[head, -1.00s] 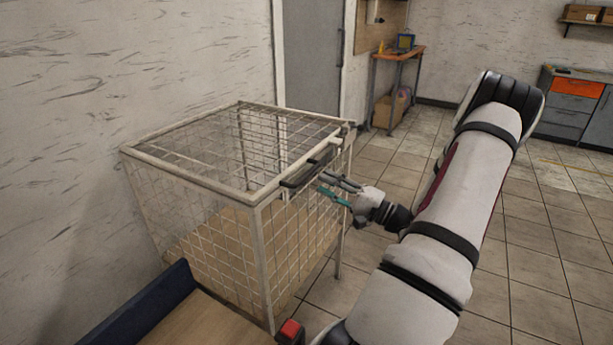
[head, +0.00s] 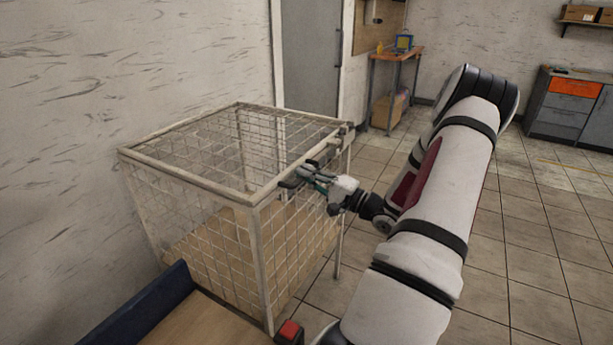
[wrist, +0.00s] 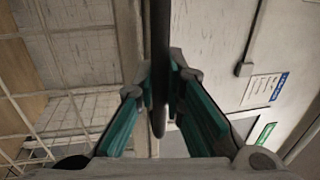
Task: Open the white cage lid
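The white cage (head: 262,262) stands against the left wall, and its mesh lid (head: 190,174) lies flat and closed on top. A dark handle (head: 288,184) is on the lid's right-hand edge. My gripper (head: 308,180) is at this handle in the head view, partly covering it. In the wrist view, the handle shows as a dark upright bar (wrist: 160,60) between my two teal-lined fingers. The fingers look spread on either side of the bar, without clear contact.
A wooden surface with a blue side panel (head: 150,310) and a red-topped part (head: 289,330) is in front of the cage. A grey door (head: 311,60) is behind it. A small workbench (head: 398,52) stands at the back. The tiled floor to the right is clear.

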